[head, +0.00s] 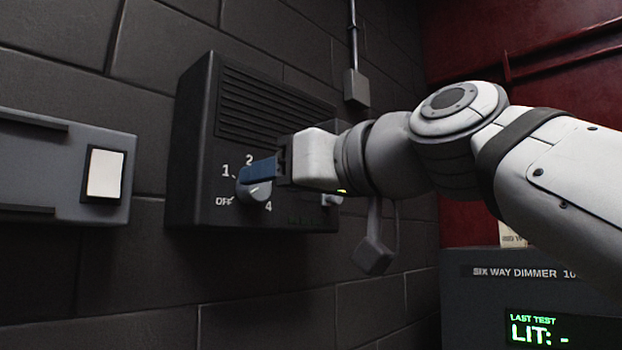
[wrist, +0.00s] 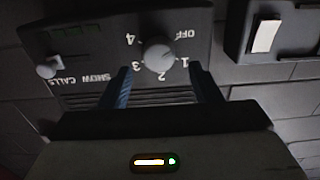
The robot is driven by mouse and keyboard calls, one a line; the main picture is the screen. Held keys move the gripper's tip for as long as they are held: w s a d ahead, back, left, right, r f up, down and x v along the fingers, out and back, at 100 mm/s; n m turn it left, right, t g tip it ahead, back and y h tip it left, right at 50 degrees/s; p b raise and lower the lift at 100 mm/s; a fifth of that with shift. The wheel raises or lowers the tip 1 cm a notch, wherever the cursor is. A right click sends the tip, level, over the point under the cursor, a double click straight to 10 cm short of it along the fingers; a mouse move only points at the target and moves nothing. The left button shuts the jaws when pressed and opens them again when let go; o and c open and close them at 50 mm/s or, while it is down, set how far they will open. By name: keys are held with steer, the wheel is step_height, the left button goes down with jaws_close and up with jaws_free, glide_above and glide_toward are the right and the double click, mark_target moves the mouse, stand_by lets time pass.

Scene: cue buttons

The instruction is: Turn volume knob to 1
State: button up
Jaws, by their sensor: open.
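The volume knob (head: 256,196) is a round grey dial on the front of a dark wall box (head: 196,150), with OFF, 1, 2 and 4 readable around it in the head view. The wrist view shows the knob (wrist: 158,54) upside down, with 3 also visible. I cannot clearly tell which mark its pointer faces. My gripper (head: 246,175) reaches in from the right at the knob's upper side. Its blue fingers (wrist: 160,69) are apart, one near 3 and one near 1, with the knob between and slightly beyond the tips. I see no clear contact.
A smaller knob (wrist: 48,67) by the words SHOW CALLS sits on the same box. A grey panel with a white switch (head: 104,173) is on the wall to the left. A cabinet labelled SIX WAY DIMMER (head: 475,290) stands lower right, its display reading "LIT: -".

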mark_target(255, 188)
steer(key=shift+p+x, duration=0.5)
steer(key=shift+x, duration=1.1)
steer(key=c, duration=0.9)
steer(key=shift+d, duration=0.35)
steer(key=shift+c, duration=0.3)
steer(key=shift+s+a, duration=0.2)
steer(key=shift+a, duration=0.15)
steer(key=m, duration=1.1)
steer(key=shift+w+d+r+m+b, duration=0.1)
steer(key=shift+w+d+m+b, duration=0.05)
steer(key=shift+d+m+b, duration=0.2)
steer(key=shift+m, duration=0.25)
